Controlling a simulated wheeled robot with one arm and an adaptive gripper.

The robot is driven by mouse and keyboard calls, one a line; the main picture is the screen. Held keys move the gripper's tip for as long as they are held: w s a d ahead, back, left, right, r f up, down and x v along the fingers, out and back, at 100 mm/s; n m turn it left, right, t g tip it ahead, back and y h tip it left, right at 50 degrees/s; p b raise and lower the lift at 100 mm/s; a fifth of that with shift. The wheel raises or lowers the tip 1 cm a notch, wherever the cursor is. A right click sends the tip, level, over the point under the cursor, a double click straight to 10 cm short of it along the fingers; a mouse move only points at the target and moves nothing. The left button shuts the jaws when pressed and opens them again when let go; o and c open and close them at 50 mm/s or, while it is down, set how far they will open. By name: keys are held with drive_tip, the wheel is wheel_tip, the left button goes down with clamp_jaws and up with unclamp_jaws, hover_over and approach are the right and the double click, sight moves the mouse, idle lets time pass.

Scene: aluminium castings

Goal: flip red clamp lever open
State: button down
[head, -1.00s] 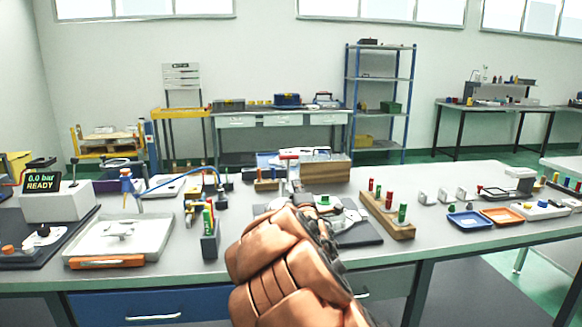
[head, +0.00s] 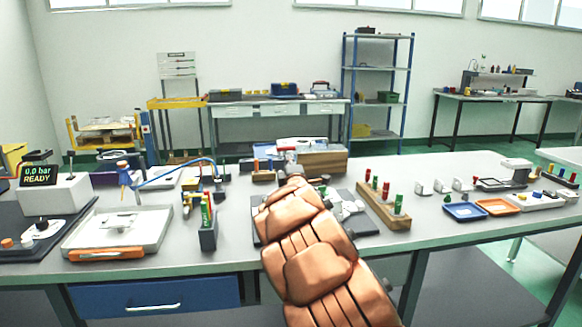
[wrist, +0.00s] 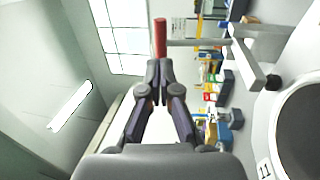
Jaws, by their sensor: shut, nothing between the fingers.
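The red clamp lever (wrist: 160,38) shows in the wrist view as a red bar just beyond my fingertips. A grey rod runs right from beside it to a grey bracket (wrist: 245,62). My gripper (wrist: 159,64) is shut and empty, its tips at the near end of the red bar. I cannot tell whether they touch it. In the head view my copper-coloured arm covers most of the dark fixture plate (head: 368,222) and hides the lever's base.
A wooden block with red and green pegs (head: 384,206) stands close right of the fixture. A dark holder (head: 208,236) stands to the left, with a white tray (head: 118,232) further left. A wooden box (head: 325,162) is behind. A display (head: 38,174) reads 0.0 bar READY.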

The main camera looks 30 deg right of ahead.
sight(286, 150)
drive_tip(key=shift+x, duration=2.2)
drive_tip(key=shift+d+p, duration=0.1)
drive_tip(key=shift+p, duration=0.3)
